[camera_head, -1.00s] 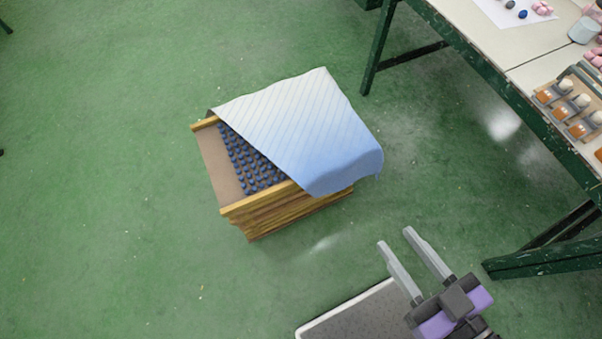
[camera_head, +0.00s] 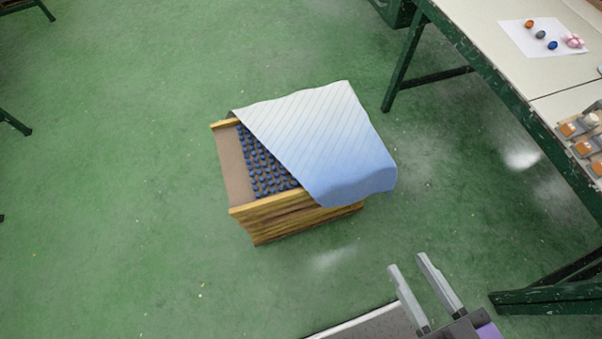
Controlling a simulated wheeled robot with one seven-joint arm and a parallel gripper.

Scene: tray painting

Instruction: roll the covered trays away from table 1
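A stack of wooden trays (camera_head: 240,210) stands on the green floor near the middle of the view. Rows of small dark blue pieces (camera_head: 262,165) show in the top tray. A white-to-blue striped cloth (camera_head: 325,140) lies slantwise over the stack, covering its right and back parts and leaving the left part bare. Whatever is under the stack is hidden. My gripper (camera_head: 409,262) is at the lower right, in front of the stack and apart from it. Its two grey fingers are spread with nothing between them.
A table with green legs and a pale top (camera_head: 500,60) stands at the right, with a white sheet (camera_head: 540,37), small coloured pieces and orange-labelled jars (camera_head: 583,148) on it. Dark furniture legs (camera_head: 14,122) show at the left edge. The floor left of the stack is clear.

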